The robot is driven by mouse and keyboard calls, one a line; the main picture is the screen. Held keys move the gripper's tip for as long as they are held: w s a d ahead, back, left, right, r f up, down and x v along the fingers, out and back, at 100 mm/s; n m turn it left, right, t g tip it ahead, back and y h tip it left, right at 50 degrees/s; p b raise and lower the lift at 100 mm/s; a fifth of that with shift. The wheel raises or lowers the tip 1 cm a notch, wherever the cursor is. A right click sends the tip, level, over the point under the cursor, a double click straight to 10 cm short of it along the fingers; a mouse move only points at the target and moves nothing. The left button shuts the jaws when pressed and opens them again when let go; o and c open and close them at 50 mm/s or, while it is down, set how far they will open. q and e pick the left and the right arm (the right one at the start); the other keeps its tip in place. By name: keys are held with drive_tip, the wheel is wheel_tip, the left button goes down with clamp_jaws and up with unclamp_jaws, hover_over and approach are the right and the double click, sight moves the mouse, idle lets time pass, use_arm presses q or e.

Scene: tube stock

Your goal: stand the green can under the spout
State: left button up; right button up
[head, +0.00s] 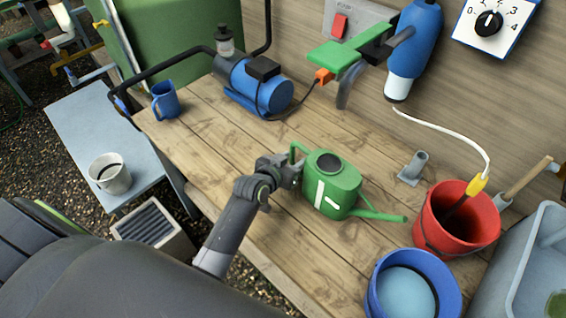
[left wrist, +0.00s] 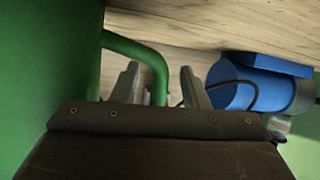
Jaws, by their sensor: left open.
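The green can (head: 335,185) is a watering can with a white mark. It stands upright on the wooden bench, its long spout pointing right. My left gripper (head: 293,170) is at the can's handle on its left side, with the jaws open. In the left wrist view the green handle (left wrist: 157,72) passes between the two spread fingers (left wrist: 160,88); I cannot tell if either touches it. A grey downward spout (head: 344,94) hangs below the green and orange fitting on the wall, behind the can. My right gripper is not in view.
A red bucket (head: 430,222) and a blue bucket (head: 374,290) stand right of the can. A grey upright holder (head: 414,168) is behind them. A blue pump (head: 270,95) and blue mug (head: 165,100) are at the back left. Bench below the spout looks clear.

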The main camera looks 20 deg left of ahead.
use_arm(q)
drive_tip(key=b+v, duration=0.1)
drive_tip(key=v, duration=1.6)
drive_tip(key=shift+b, duration=0.3)
drive_tip(key=shift+s+a, duration=0.15)
drive_tip(key=s+a+f+n+g+y, duration=0.15)
drive_tip(key=s+a+f+g, duration=0.3)
drive_tip(key=s, duration=0.45)
drive_tip(key=s+a+f+g+y, duration=0.25)
drive_tip(key=s+f+g, duration=0.2)
drive_tip(key=s, duration=0.45)
wheel_tip(320, 180, down, 22)
drive_tip(key=a+g, duration=0.2)
drive_tip(key=s+d+f+g+h, duration=0.1)
drive_tip(key=s+f, duration=1.3)
drive_tip(key=f, duration=0.3)
drive_tip(key=shift+s+d+f, duration=0.15)
drive_tip(key=shift+s, duration=0.25)
